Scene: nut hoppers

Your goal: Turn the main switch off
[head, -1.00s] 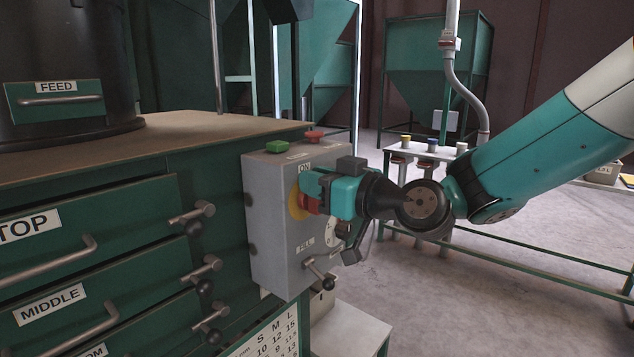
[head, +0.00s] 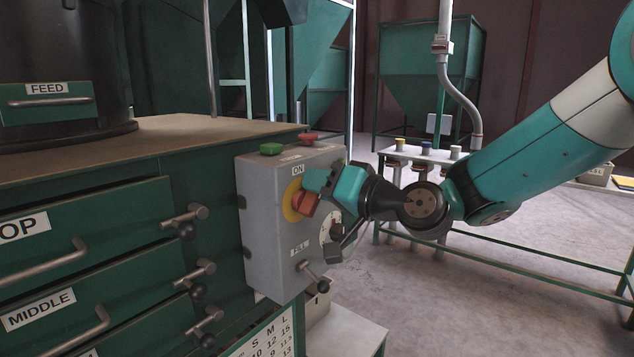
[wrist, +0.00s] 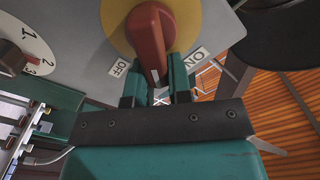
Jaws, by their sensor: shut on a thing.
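The main switch is a red handle (head: 306,204) on a yellow disc (head: 290,209), on the front of a grey control box (head: 262,235). In the wrist view the red handle (wrist: 147,38) stands over the yellow disc (wrist: 112,24). Its near end lies between the OFF label (wrist: 119,66) and the ON label (wrist: 200,62). My gripper (head: 314,192) is shut on the handle and tilted in the head view. The wrist view shows its fingers (wrist: 156,78) on either side of the handle's near end. The OFF label is hidden in the head view.
A numbered dial (head: 329,232) and a small lever (head: 313,277) sit below the switch. Green (head: 272,149) and red (head: 308,139) buttons top the box. The drawer cabinet (head: 100,228) is to the left. A bench (head: 428,158) stands behind my arm.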

